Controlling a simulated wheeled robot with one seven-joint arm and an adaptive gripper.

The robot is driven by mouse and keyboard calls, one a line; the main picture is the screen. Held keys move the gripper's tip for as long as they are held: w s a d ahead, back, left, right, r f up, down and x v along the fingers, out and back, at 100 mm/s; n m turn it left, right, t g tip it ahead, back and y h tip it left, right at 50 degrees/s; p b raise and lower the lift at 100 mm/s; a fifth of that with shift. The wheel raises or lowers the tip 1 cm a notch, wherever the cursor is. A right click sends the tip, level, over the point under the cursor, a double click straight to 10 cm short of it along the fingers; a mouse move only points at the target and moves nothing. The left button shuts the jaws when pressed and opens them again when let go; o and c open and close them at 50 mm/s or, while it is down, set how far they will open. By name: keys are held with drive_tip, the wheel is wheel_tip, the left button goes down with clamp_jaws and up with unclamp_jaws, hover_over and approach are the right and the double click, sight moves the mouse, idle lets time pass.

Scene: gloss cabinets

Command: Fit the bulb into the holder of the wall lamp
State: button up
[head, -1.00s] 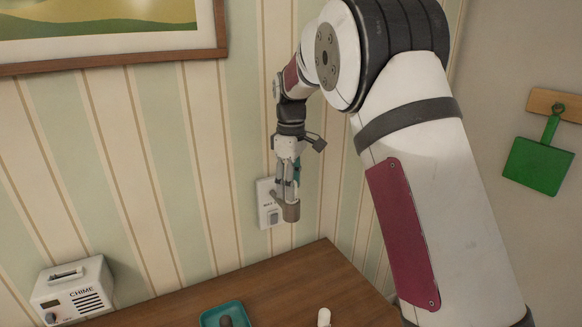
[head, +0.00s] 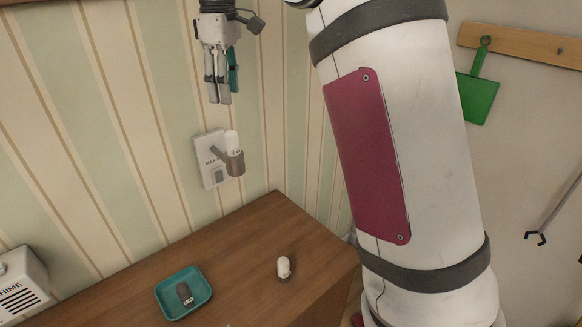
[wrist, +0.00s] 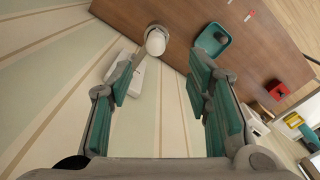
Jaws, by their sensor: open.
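The wall lamp's cup-shaped brown holder (head: 235,165) sticks out on a short arm from a white wall plate (head: 211,160). A white bulb (head: 232,142) stands upright in the holder, its lower end hidden in the cup. My gripper (head: 217,100) points down above the lamp, a little to its left in the head view, apart from the bulb. Its fingers are open and empty. In the wrist view the white bulb (wrist: 155,42) shows from above, beyond the open fingertips. Another white bulb-like piece with a darker base (head: 284,268) stands on the table.
The brown wooden table (head: 235,245) lies below the lamp. The striped wall is close behind the lamp.

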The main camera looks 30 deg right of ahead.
drive_tip(key=s+r+m+t, duration=0.1)
drive_tip(key=s+r+m, duration=0.2)
drive_tip(key=s, duration=0.6)
drive_tip(key=s+f+m+t, duration=0.2)
drive_tip(key=s+f+m, duration=0.1)
drive_tip(key=s, duration=0.8)
drive_tip(key=s+f+m+t, duration=0.2)
drive_tip(key=s+f, duration=0.4)
drive_tip(key=s, duration=0.6)
drive_tip(key=shift+s+m, duration=0.15)
drive_tip(key=shift+m, duration=0.55)
